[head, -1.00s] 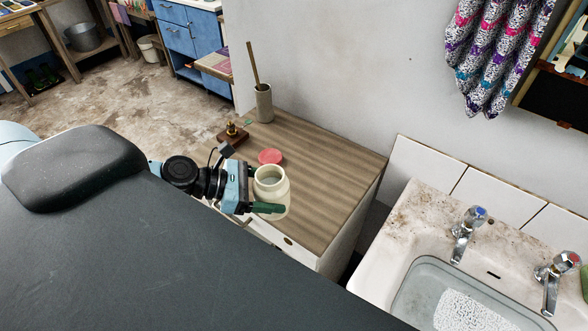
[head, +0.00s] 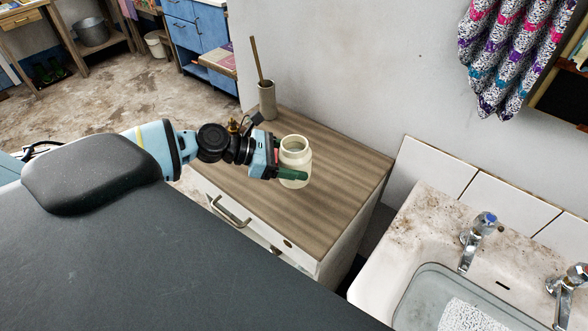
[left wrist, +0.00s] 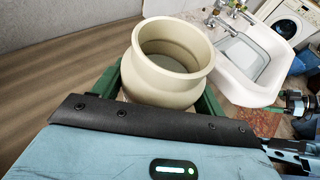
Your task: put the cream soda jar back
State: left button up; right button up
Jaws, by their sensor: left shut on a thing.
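The cream soda jar (head: 295,154) is a pale, wide-mouthed, lidless jar, upright over the wooden top (head: 325,195) of a white cabinet. My left gripper (head: 291,172) is shut on it, with a green finger across its near side. I cannot tell whether the jar's base touches the wood. In the left wrist view the jar (left wrist: 172,62) stands between the green fingers (left wrist: 205,108), its open mouth showing. My right gripper is not in view.
The wall is behind. A sink (head: 385,270) with taps is to the right. The wood right of the jar is clear.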

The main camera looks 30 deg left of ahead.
pick_arm(q)
jog(key=shift+f, duration=1.7)
jog(key=shift+f, duration=0.1)
jog(key=o, duration=1.3)
jog(key=shift+f, duration=0.1)
